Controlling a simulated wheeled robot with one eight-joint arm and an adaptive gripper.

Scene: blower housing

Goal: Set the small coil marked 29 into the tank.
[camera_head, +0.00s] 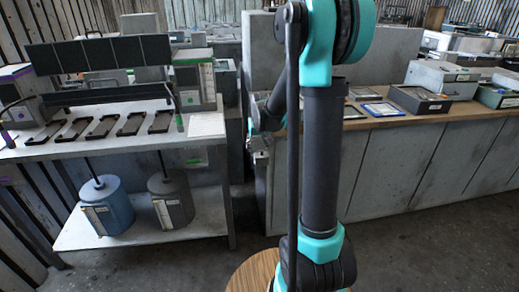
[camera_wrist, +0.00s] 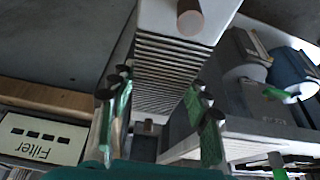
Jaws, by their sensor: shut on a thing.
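My gripper (camera_wrist: 160,116) shows in the wrist view with a green-padded finger on each side. It is shut on a pale finned block with a copper-coloured round end (camera_wrist: 178,62), which looks like the coil; I cannot read a number on it. In the head view, the end of my arm is small and partly hidden behind my own upper links, and the coil cannot be made out. A blue cylinder (camera_head: 107,207) and a dark grey cylinder (camera_head: 171,204), each with a label, stand on the bench's lower shelf. I cannot tell which vessel is the tank.
The left bench (camera_head: 115,151) carries several dark flat pieces (camera_head: 103,127) and labelled boxes. A long counter (camera_head: 400,116) with trays and boxes runs along the right. A box marked Filter (camera_wrist: 40,140) shows in the wrist view. Floor is open between bench and counter.

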